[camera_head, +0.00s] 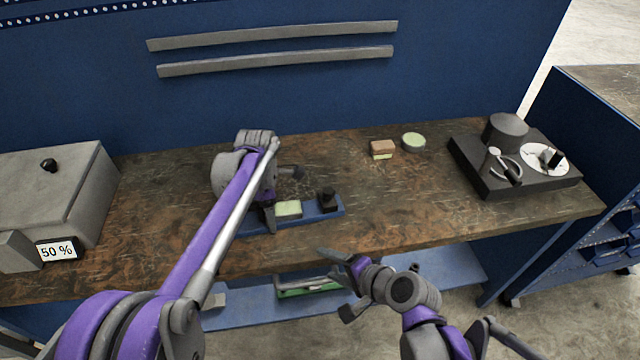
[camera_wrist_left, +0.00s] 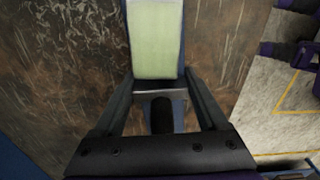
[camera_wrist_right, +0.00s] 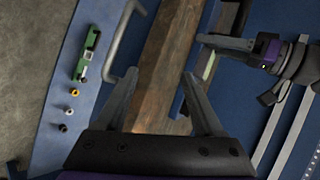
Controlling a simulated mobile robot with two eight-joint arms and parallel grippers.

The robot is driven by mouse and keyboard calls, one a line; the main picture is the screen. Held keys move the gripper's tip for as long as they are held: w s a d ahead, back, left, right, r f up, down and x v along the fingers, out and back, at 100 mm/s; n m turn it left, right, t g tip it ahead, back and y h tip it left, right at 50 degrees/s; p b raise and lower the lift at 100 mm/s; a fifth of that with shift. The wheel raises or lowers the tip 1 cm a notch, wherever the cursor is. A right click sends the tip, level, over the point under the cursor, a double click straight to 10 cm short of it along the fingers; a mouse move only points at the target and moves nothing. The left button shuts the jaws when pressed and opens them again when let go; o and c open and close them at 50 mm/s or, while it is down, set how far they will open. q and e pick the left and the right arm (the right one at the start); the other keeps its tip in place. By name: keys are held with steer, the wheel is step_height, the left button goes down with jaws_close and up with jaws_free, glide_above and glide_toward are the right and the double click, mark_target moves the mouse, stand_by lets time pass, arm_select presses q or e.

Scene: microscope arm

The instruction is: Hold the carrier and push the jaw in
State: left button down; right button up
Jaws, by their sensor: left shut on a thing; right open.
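The blue carrier (camera_head: 332,210) lies flat on the bench near its front edge. A pale green block (camera_head: 288,209) sits on it, and the black jaw (camera_head: 327,199) stands at its right end, apart from the block. My left gripper (camera_head: 268,216) is shut on the carrier's left end. In the left wrist view, its fingers (camera_wrist_left: 160,88) flank a grey end piece with a dark round knob, beside the pale green block (camera_wrist_left: 155,40). My right gripper (camera_head: 335,284) is open and empty in front of the bench edge, right of the carrier. Its fingers (camera_wrist_right: 160,78) are spread in the right wrist view.
A dark device (camera_head: 485,180) stands at the right, and a grey box (camera_head: 60,190) with a 50 % display at the left. The bench right of the carrier is clear. A blue shelf (camera_head: 445,265) lies below.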

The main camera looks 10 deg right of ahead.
mark_target(326, 188)
steer(key=w+m+t, duration=0.1)
steer(key=w+m, duration=0.1)
steer(key=m, duration=0.1)
steer(key=w+r+m+t+y, duration=0.1)
steer(key=w+m, duration=0.1)
steer(key=m, duration=0.1)
steer(key=w+r+m+t, duration=0.1)
steer(key=w+m, duration=0.1)
steer(key=m, duration=0.1)
steer(key=shift+w+d+t+y, duration=0.2)
steer(key=shift+d+t+y, duration=0.15)
steer(key=shift+t+y, duration=0.05)
steer(key=w+d+m+t, duration=0.1)
steer(key=m, duration=0.2)
steer(key=w+d+m+t, duration=0.1)
steer(key=m, duration=0.2)
steer(key=w+d+r+m+t+h, duration=0.1)
steer(key=d+m, duration=0.1)
steer(key=m, duration=0.1)
steer(key=shift+w+d+t, duration=0.1)
steer(key=shift+w+t, duration=0.25)
steer(key=shift+t, duration=0.05)
steer(key=shift+w+d+m+t, duration=0.3)
steer(key=shift+d+m, duration=0.1)
steer(key=shift+m, duration=0.6)
steer(key=x, duration=1.1)
steer(key=shift+w, duration=0.4)
steer(key=shift+h, duration=0.3)
jaws_close()
